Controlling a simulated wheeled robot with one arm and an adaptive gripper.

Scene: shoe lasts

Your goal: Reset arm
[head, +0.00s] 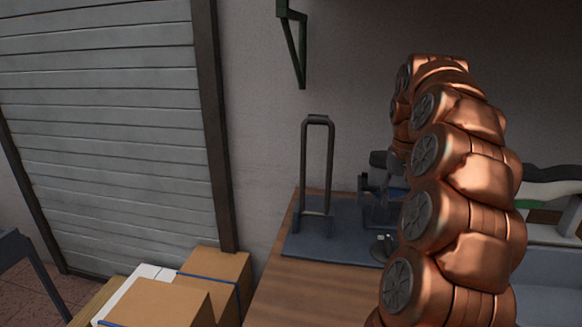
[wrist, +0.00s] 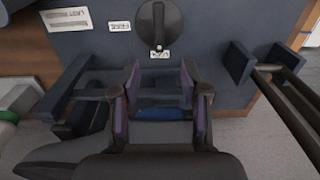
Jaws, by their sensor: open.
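My gripper (wrist: 160,85) is open in the wrist view, its two purple-padded fingers apart above a dark blue-grey board (wrist: 225,25). No held object shows between them. A dark bracket-like fixture (wrist: 75,75) lies below the fingers, and a small blue patch behind them cannot be made out. In the head view my copper arm (head: 460,200) rises at the right and hides part of the bench. Dark parts beside the arm overlap, so gripper and fixture are hard to tell apart there.
A tall dark hoop frame (head: 317,165) stands on the board left of my arm; it also shows in the wrist view (wrist: 290,90). A round knob (head: 382,247) sits nearby. Cardboard boxes (head: 160,300) stand front left. The wooden benchtop (head: 300,290) is bare in front.

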